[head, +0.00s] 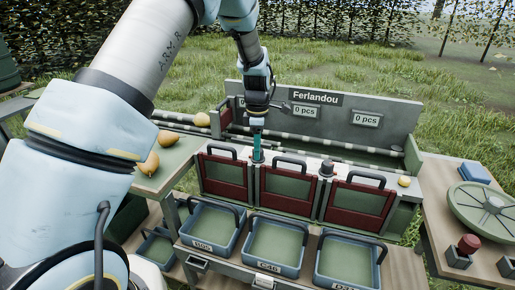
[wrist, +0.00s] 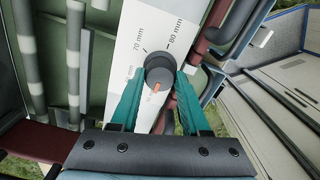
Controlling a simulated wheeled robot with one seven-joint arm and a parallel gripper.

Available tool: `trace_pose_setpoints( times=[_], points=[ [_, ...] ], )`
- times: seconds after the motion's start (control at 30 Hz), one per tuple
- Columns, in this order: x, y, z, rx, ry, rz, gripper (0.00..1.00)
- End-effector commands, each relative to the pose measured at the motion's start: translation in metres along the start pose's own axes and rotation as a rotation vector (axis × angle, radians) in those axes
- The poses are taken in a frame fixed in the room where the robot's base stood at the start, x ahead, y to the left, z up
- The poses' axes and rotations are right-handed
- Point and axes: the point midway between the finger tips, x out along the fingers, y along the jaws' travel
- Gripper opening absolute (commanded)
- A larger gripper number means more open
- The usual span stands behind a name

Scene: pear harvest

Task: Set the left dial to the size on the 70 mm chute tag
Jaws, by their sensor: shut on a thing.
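My gripper (head: 258,158) reaches down to the sorter's top edge, between the left and middle red gates, where it hides the left dial in the head view. In the wrist view my gripper (wrist: 158,92) has its teal fingers shut on the sides of the left dial (wrist: 158,68), a dark round knob with an orange mark pointing toward the gripper. The white dial plate (wrist: 150,30) reads "70 mm" at upper left of the knob and "80 mm" at upper right. Another label at left is partly cut. A 70 mm chute tag is not readable.
The right dial (head: 326,167) stands farther right on the sorter. Red gates (head: 289,190) with dark handles line the front. Blue crates (head: 273,246) with small tags sit below. Pears (head: 150,162) lie on the left table. A green wheel (head: 485,208) lies on the right table.

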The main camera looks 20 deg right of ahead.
Motion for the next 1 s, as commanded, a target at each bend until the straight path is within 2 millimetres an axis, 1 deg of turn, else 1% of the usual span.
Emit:
trace_pose_setpoints(
  times=[0.17, 0.37, 1.0],
  points=[
    [0.0003, 0.0001, 0.0002, 0.053, 0.0, 0.0, 0.0],
    [0.0005, 0.0006, 0.0004, 0.183, -0.001, 0.001, 0.0],
    [0.0004, 0.0016, 0.0005, 0.783, -0.001, 0.002, 0.0]
  ],
)
